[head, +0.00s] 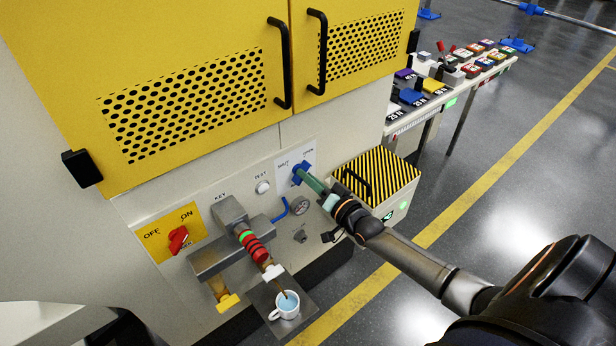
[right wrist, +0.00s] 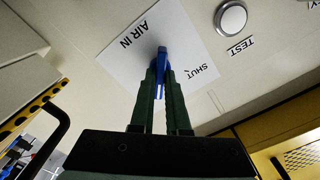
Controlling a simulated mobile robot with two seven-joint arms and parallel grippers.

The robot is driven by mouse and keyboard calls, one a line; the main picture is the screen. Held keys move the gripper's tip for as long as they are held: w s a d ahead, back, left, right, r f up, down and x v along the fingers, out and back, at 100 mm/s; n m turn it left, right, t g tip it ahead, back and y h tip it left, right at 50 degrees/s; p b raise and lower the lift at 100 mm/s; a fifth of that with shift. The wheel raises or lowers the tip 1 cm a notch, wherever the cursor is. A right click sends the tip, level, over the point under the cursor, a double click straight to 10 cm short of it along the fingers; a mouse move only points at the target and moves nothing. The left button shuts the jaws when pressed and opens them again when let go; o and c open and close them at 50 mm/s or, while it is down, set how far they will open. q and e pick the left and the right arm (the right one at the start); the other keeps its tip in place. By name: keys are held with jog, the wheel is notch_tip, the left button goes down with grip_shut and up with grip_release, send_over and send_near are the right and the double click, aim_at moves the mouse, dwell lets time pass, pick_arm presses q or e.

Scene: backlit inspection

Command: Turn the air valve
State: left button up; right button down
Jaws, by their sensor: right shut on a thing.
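The air valve has a blue handle (head: 300,170) on a white label plate with the words SHUT and OPEN, on the front of the machine. My right gripper (head: 305,177) reaches it from the right, its green fingers shut on the handle. In the right wrist view the blue handle (right wrist: 162,66) stands between the two fingertips (right wrist: 160,75), in front of the white plate marked AIR IN and SHUT. The fingers hide part of the handle, so I cannot tell its exact angle. My left gripper is not in view.
A cup (head: 285,305) stands below on a small shelf. A striped box (head: 378,178) is close behind my right gripper. Open floor lies at right.

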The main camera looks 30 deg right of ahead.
jog(key=shift+m, duration=0.5)
jog(key=c, duration=0.9)
grip_release()
jog(key=s, duration=1.2)
jog(key=shift+s+d, duration=0.2)
jog(key=shift+d, duration=0.25)
jog(key=s+a+f+n+g, duration=0.4)
jog(key=s+a+f, duration=0.3)
jog(key=a, duration=0.2)
jog(key=s+a+f+n+g+p, duration=0.1)
jog(key=s+a+f+n+g, duration=0.3)
jog(key=a, duration=0.6)
jog(key=s+f+n, duration=0.2)
jog(key=s+f, duration=0.1)
jog(key=shift+f+n+g+y, duration=0.25)
jog(key=shift+n+g+y, duration=0.05)
jog(key=shift+y, duration=0.1)
